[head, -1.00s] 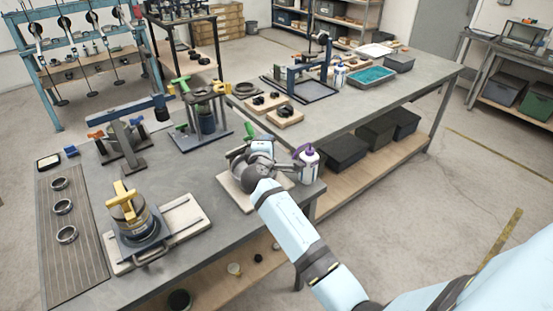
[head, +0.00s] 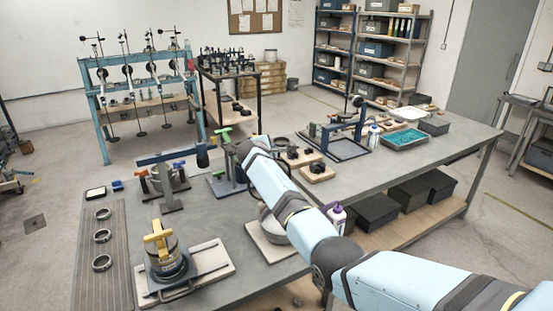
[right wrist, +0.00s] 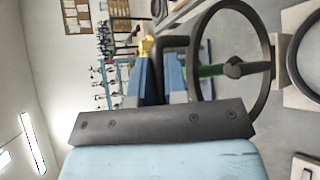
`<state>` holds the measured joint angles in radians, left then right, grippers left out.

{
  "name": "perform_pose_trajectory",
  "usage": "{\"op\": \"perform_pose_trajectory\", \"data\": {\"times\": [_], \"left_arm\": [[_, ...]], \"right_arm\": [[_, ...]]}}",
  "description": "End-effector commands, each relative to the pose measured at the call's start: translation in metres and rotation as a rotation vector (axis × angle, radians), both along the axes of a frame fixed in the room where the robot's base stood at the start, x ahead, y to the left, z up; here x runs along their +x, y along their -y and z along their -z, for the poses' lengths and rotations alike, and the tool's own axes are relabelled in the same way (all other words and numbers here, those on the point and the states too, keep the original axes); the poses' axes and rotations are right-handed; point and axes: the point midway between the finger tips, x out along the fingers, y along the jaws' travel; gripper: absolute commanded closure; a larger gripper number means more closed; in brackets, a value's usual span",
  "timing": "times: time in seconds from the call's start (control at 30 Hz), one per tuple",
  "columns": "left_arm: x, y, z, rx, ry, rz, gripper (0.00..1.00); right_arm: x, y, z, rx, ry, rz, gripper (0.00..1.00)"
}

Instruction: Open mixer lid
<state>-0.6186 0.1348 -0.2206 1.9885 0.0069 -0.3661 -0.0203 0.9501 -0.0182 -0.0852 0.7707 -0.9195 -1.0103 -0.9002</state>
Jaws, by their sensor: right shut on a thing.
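The mixer (head: 268,223) stands on a pale board on the bench in the head view; it looks like a grey bowl, and my right arm covers part of it. In the right wrist view a large dark hoop (right wrist: 262,100) with a crossbar and a green grip is raised at my right gripper (right wrist: 192,72); I take it for the mixer lid. My right gripper is shut on it, seemingly at the green grip. A second dark rim (right wrist: 293,68), seemingly the bowl, lies apart from the hoop. In the head view my right gripper is hidden behind my arm. My left gripper is not in view.
A purple-capped bottle (head: 337,217) stands close beside the mixer and my arm. A pot with a yellow handle (head: 160,245) is at the front left. A blue-armed lever press (head: 168,180) and a green-handled stand (head: 224,136) are behind.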

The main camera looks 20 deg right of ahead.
Motion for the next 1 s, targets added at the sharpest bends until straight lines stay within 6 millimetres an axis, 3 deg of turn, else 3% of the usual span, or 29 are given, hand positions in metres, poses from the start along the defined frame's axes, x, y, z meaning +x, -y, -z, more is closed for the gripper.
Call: {"op": "perform_pose_trajectory", "data": {"times": [0.4,0.97,1.0], "left_arm": [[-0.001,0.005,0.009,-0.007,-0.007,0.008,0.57],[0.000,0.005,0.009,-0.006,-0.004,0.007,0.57],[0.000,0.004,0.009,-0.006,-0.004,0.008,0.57]], "right_arm": [[0.021,0.003,0.006,-0.017,-0.145,0.005,1.00],[0.023,0.003,0.009,-0.019,-0.169,0.006,1.00],[0.023,0.003,0.009,-0.019,-0.169,0.006,0.84]]}}
